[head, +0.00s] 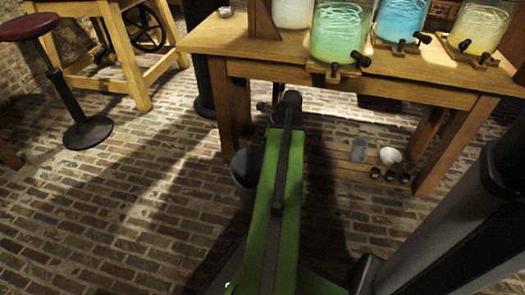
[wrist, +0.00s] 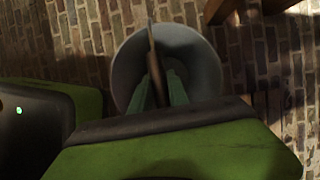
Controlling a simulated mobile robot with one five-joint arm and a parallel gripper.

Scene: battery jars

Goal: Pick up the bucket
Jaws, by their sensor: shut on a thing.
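The grey bucket (head: 244,178) hangs or stands low to the left of my green arm in the head view, partly hidden behind it. In the wrist view the round open bucket (wrist: 207,68) is seen from above. My gripper (wrist: 162,86) is over its opening, with its teal fingers closed on a thin upright strip that looks like the bucket's handle (wrist: 152,45). The bucket's near side is hidden by my gripper. I cannot tell whether its base touches the floor. My gripper's fingers are hidden in the head view.
A wooden table (head: 400,75) stands ahead with several jars of coloured liquid, such as a green jar (head: 338,38). A stool (head: 85,130) and another wooden table (head: 112,40) are at left. Brick floor (head: 110,220) is open at left.

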